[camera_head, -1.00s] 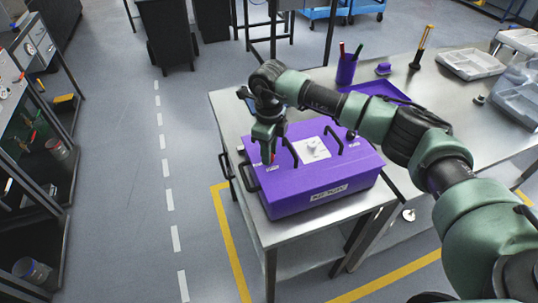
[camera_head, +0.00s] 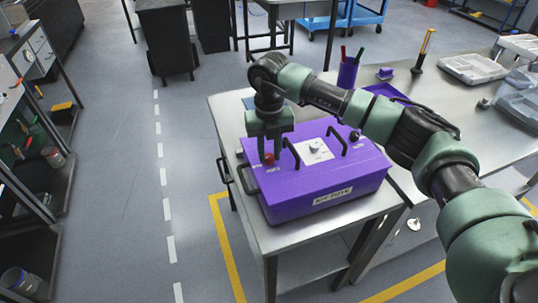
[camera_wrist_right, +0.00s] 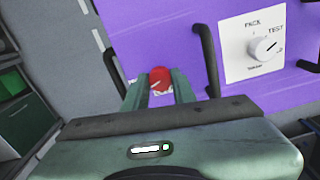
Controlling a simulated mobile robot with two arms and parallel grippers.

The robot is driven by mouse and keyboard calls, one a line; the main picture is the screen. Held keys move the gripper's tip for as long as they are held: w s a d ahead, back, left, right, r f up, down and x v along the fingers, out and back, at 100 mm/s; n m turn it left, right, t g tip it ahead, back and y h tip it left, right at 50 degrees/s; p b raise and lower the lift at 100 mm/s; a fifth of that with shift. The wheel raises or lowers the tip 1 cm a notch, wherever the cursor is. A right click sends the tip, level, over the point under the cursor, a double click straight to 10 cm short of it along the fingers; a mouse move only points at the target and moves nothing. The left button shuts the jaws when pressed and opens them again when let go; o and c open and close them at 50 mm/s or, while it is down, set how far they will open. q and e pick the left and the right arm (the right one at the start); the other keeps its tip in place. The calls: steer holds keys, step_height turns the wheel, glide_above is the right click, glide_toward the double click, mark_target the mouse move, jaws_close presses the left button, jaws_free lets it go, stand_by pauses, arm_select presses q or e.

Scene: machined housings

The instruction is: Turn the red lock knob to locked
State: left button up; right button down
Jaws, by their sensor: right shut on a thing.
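The purple housing box (camera_head: 322,201) sits on the metal table, with its label facing the front. The red lock knob (camera_head: 269,158) is on its top near the left side, and it also shows in the right wrist view (camera_wrist_right: 160,76). My right gripper (camera_head: 271,157) points down over the knob with a finger on each side, shut on it. The fingers also show in the right wrist view (camera_wrist_right: 160,86). The knob's small marks are partly hidden, so its exact setting is unclear. My left gripper is not in view.
A white panel with a dial (camera_wrist_right: 263,47) marked PACK and TEST lies right of the knob. Black handles (camera_head: 337,140) stand up from the lid near my gripper. A purple pen cup (camera_head: 348,73) and clear trays (camera_head: 472,68) stand further back.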

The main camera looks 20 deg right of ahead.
mark_target(270, 156)
steer(key=shift+f+m+b, duration=0.1)
steer(key=shift+m+b, duration=0.35)
steer(key=shift+m, duration=1.25)
steer(key=c, duration=1.1)
jaws_free()
steer(key=shift+d, duration=0.1)
steer(key=shift+c, duration=0.2)
step_height(270, 156, up, 8)
steer(key=shift+f+b, duration=0.1)
steer(key=shift+b, duration=0.9)
steer(key=shift+f, duration=0.1)
